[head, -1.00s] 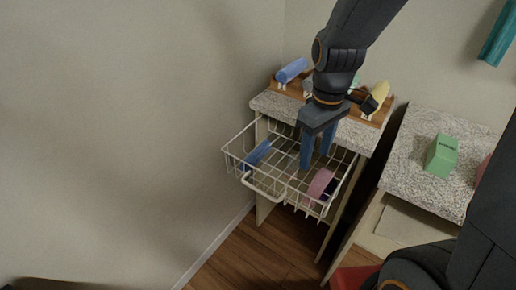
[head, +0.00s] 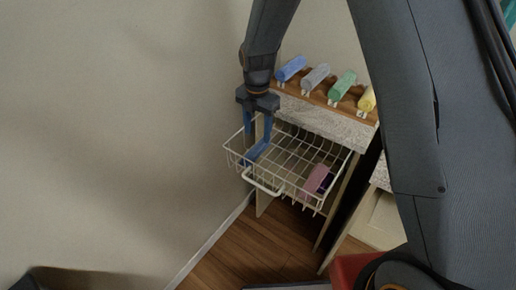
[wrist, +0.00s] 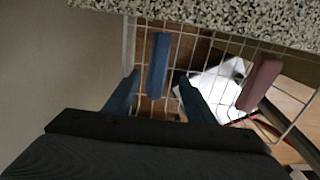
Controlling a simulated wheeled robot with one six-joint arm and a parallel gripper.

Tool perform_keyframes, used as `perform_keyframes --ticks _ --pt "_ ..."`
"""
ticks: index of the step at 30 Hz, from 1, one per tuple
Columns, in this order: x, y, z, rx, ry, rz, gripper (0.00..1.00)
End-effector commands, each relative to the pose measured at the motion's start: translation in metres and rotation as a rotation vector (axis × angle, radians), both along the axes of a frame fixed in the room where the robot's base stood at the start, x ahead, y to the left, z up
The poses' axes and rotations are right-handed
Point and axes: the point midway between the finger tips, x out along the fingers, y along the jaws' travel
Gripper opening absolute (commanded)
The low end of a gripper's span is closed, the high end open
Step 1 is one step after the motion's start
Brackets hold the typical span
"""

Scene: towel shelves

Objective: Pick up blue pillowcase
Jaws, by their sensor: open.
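The blue pillowcase (head: 251,157) lies in the left part of the pulled-out white wire basket (head: 265,188). It also shows in the wrist view (wrist: 158,65) as a narrow upright blue shape. My gripper (head: 257,143) is open and points down at the left side of the basket, right by the blue pillowcase. In the wrist view, my gripper's fingers (wrist: 158,77) stand to either side of the near end of the blue pillowcase. The fingers partly overlap it in the head view. I cannot tell their exact height over it.
A pink folded item (head: 316,179) lies at the right of the basket. Rolled towels in blue (head: 291,68), grey (head: 315,76), green (head: 342,86) and yellow (head: 367,99) sit on a wooden rack above the speckled counter (head: 325,121). The wall is close on the left.

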Motion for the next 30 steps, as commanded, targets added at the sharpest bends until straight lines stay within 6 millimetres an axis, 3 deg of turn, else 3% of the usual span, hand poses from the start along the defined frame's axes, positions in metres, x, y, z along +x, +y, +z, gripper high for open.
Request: perform_keyframes --ticks 16,26,30 --pt "0.003 -0.002 -0.056 -0.001 0.002 -0.004 0.50" --pt "0.004 -0.002 -0.062 0.000 0.000 -0.004 0.50" --pt "0.004 -0.002 -0.062 0.000 0.000 -0.005 0.30"
